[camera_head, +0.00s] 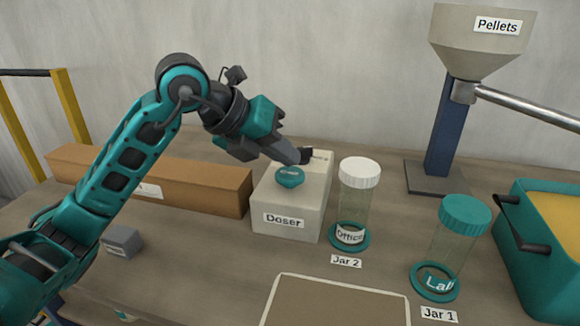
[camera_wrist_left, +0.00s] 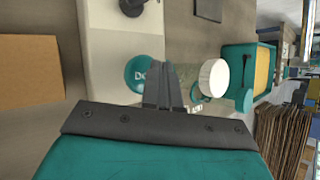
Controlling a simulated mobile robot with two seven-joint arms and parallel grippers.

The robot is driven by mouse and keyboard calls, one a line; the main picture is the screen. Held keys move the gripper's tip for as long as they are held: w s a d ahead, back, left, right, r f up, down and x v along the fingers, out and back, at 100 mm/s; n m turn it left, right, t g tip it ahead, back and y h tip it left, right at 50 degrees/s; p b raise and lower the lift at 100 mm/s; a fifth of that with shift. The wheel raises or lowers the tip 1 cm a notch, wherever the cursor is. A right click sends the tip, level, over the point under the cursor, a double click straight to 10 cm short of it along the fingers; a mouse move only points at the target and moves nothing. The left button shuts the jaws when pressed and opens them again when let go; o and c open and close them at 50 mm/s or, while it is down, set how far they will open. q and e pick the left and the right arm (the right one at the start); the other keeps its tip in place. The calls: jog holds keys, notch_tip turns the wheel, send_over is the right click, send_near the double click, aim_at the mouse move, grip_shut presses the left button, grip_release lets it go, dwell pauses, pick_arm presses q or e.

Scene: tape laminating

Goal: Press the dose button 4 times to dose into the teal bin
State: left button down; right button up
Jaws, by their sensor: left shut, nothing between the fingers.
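The Doser (camera_head: 285,215) is a pale box with a teal dose button (camera_head: 289,177) on its top. The button also shows in the left wrist view (camera_wrist_left: 140,74), partly hidden by my fingers. My left gripper (camera_head: 303,157) is shut and empty, its fingertips just above and beside the button; I cannot tell whether they touch it. The closed fingers also show in the left wrist view (camera_wrist_left: 162,90). A teal bin (camera_head: 540,285) with a yellow-orange inside stands at the right edge, partly cut off. My right gripper is not in view.
Jar 2 (camera_head: 352,210) with a white lid stands right of the Doser, and Jar 1 (camera_head: 452,250) with a teal lid is further right. A pellet hopper (camera_head: 480,40) stands behind. A long brown box (camera_head: 190,188) and a grey block (camera_head: 122,241) are left. A bordered mat (camera_head: 335,304) lies in front.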

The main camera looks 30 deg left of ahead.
aim_at(284, 174)
pick_arm(q)
jog(key=shift+r, duration=0.3)
notch_tip(284, 174, up, 5)
jog(key=p, duration=0.4)
jog(key=shift+f, duration=0.15)
dwell(0.7)
